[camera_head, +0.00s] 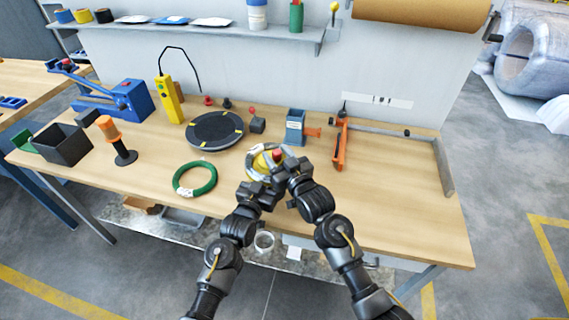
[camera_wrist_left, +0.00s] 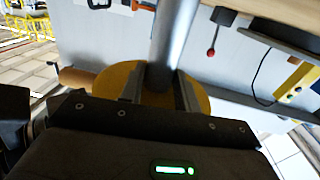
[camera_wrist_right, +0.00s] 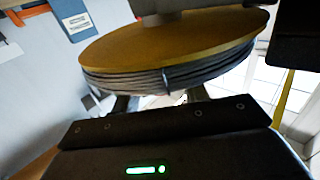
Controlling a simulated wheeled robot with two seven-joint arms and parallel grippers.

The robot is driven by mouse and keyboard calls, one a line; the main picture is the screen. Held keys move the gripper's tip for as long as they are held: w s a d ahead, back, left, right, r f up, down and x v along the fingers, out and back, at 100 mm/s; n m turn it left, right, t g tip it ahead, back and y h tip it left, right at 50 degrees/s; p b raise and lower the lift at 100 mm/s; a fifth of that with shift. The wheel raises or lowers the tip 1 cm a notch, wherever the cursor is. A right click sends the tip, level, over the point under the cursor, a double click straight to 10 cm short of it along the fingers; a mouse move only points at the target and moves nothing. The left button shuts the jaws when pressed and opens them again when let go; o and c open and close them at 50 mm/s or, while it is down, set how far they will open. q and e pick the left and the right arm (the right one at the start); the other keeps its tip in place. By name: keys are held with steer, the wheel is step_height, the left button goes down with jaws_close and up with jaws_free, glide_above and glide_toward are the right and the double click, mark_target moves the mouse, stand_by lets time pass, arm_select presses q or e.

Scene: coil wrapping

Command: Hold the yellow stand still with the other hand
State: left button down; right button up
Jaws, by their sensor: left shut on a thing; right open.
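The yellow stand (camera_head: 258,162) is near the table's front edge in the head view, partly covered by my grippers. In the left wrist view its round yellow plate (camera_wrist_left: 203,92) lies behind a grey post (camera_wrist_left: 164,45). My left gripper (camera_wrist_left: 160,82) is shut on this post, one finger at each side. In the right wrist view the yellow disc (camera_wrist_right: 165,38) has grey coil windings (camera_wrist_right: 170,75) along its edge. My right gripper (camera_wrist_right: 162,103) is open beside the windings, its fingers partly hidden by them. It also shows in the head view (camera_head: 285,162), close to the left gripper.
A green coil (camera_head: 195,179) lies left of the stand. A black turntable (camera_head: 215,131) is behind it. A blue block tool (camera_head: 296,128) and an orange tool (camera_head: 340,143) stand behind my grippers. The table's right front (camera_head: 415,225) is clear.

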steer(key=v, duration=1.1)
steer(key=shift+s, duration=0.25)
steer(key=shift+d, duration=0.1)
steer(key=x, duration=1.2)
